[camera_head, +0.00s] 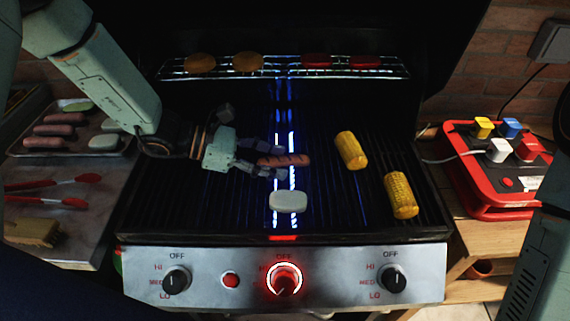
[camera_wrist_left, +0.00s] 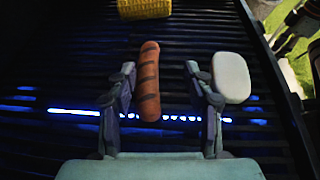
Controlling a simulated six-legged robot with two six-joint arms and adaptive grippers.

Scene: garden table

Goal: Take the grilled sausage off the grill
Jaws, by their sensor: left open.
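The grilled sausage (camera_head: 283,160), brown with dark grill marks, lies on the grill grate (camera_head: 240,200) near its middle. It also shows in the left wrist view (camera_wrist_left: 149,82). My left gripper (camera_head: 268,160) reaches in from the left and is open. The sausage extends beyond the fingertips. I cannot tell whether the fingers touch the grate. An arm link of mine shows at the right edge, but the right gripper is not in view.
A white piece (camera_head: 288,201) lies just in front of the sausage, close to one left finger. Two corn cobs (camera_head: 351,150) lie to the right. Buns (camera_head: 248,62) and red patties (camera_head: 316,61) sit on the upper rack.

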